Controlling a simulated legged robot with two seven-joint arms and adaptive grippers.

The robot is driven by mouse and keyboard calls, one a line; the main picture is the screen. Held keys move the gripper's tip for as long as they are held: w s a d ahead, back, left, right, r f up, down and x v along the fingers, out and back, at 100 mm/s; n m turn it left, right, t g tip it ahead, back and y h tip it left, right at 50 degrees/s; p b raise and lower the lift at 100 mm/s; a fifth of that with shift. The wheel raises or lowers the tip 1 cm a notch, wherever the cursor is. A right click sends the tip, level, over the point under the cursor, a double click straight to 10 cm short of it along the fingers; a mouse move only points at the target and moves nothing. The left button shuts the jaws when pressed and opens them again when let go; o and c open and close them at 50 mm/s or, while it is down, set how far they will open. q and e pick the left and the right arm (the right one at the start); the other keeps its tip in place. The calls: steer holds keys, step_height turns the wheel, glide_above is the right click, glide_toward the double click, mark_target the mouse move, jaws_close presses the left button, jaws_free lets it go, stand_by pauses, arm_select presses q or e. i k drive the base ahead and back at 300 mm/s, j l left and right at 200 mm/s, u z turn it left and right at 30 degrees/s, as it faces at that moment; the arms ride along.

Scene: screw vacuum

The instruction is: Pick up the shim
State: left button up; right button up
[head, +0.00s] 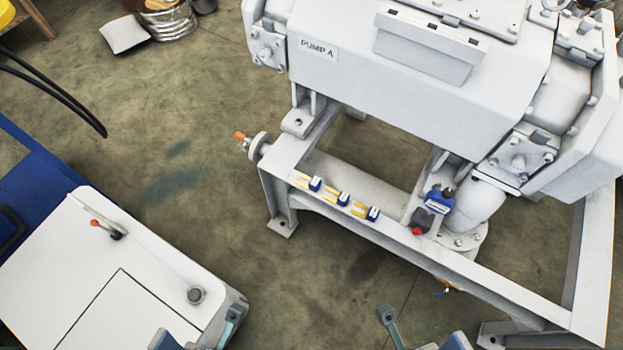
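Three small pieces with yellow forked ends and blue-and-white blocks lie in a row on the white frame beam below the pump. They are the left piece (315,184), the middle piece (343,199) and the right piece (373,214). They look like slotted shims, but are too small to be sure. My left gripper (198,328) is at the bottom edge, left of centre, with its fingers apart. My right gripper (422,328) is at the bottom edge, right of centre, also with its fingers apart. Both seem empty and are well short of the beam.
The white pump marked PUMP A (340,70) stands over the frame (500,285). A blue device (438,201) and a red knob (417,231) sit right of the pieces. A white cabinet (60,270) fills the lower left. Open floor (310,290) lies before the frame.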

mark_target(314, 184)
steer(key=i+l+z, duration=0.15)
steer(key=z, duration=0.25)
steer(key=i+z, duration=0.25)
steer(key=z, duration=0.2)
steer(key=i+l, duration=0.05)
